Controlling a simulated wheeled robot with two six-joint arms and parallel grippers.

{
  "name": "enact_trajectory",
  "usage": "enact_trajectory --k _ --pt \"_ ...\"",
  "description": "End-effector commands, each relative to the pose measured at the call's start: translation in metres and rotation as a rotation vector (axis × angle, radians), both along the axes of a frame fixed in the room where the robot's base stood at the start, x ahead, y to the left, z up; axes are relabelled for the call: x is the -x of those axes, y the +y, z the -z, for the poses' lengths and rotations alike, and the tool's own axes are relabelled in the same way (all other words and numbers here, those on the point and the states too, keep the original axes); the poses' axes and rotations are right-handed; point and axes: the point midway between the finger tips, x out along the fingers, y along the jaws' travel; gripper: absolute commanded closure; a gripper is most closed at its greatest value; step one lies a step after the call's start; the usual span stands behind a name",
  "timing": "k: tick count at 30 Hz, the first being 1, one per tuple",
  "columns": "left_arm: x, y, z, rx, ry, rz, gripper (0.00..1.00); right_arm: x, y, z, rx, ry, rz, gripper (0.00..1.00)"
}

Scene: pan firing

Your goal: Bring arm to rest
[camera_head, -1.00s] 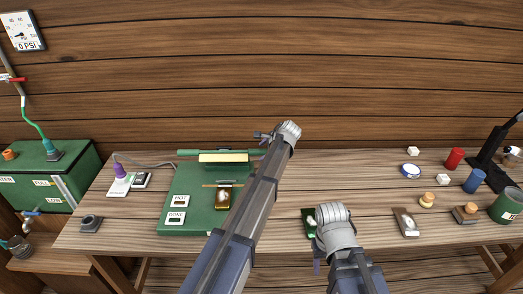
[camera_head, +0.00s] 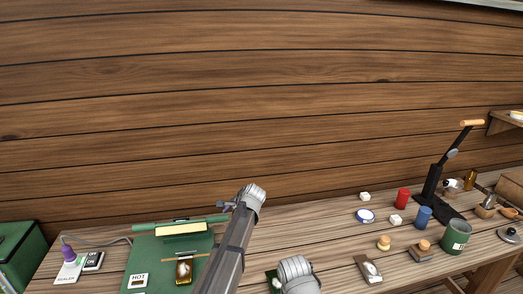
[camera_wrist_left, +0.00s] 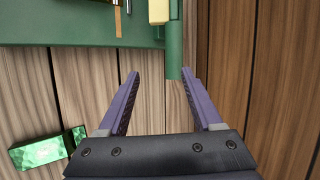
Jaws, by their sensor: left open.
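My left arm rises from the bottom middle in the head view. Its gripper (camera_head: 224,205) is small there, near the right end of the green bar at the back of the green board (camera_head: 202,243).
A shiny green packet (camera_wrist_left: 47,149) lies left of the left fingers. Red (camera_head: 403,198) and blue (camera_head: 424,216) cylinders, a green can (camera_head: 456,238) and a black lever press (camera_head: 437,180) stand at the right. A purple-topped sealer (camera_head: 68,268) is at the left.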

Motion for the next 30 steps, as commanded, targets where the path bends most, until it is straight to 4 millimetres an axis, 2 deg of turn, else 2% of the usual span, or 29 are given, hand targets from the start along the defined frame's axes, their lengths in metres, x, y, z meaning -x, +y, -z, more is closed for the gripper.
enact_trajectory --k 1,5,6,9,12,15,18,21,24,30 --pt "0.029 -0.01 0.009 0.041 -0.002 -0.032 0.33 0.0 0.0 0.005 0.0 0.0 0.0 0.5" --pt "0.109 -0.044 0.034 0.196 0.003 -0.188 0.33 0.0 0.0 0.014 0.0 0.0 0.0 0.5" --pt "0.136 -0.055 0.041 0.245 0.01 -0.243 0.33 0.0 0.0 0.017 0.0 0.0 0.001 0.5" --pt "0.202 -0.08 0.057 0.354 0.038 -0.382 0.33 0.0 0.0 0.024 0.0 0.0 0.001 0.5" --pt "0.26 -0.099 0.069 0.436 0.072 -0.511 0.33 0.0 0.0 0.029 0.0 0.0 0.001 0.5" --pt "0.306 -0.113 0.076 0.491 0.106 -0.618 0.33 0.0 0.0 0.033 0.0 0.0 0.001 0.5" --pt "0.338 -0.121 0.08 0.523 0.133 -0.696 0.33 0.0 0.0 0.036 0.0 0.0 0.001 0.5" --pt "0.356 -0.126 0.082 0.539 0.151 -0.742 0.33 0.0 0.0 0.037 0.0 0.0 0.001 0.5" --pt "0.362 -0.128 0.082 0.544 0.158 -0.764 0.33 0.0 0.0 0.037 0.0 0.0 0.002 0.5" --pt "0.362 -0.129 0.082 0.545 0.158 -0.767 0.33 0.0 0.0 0.037 0.0 0.0 0.001 0.5"
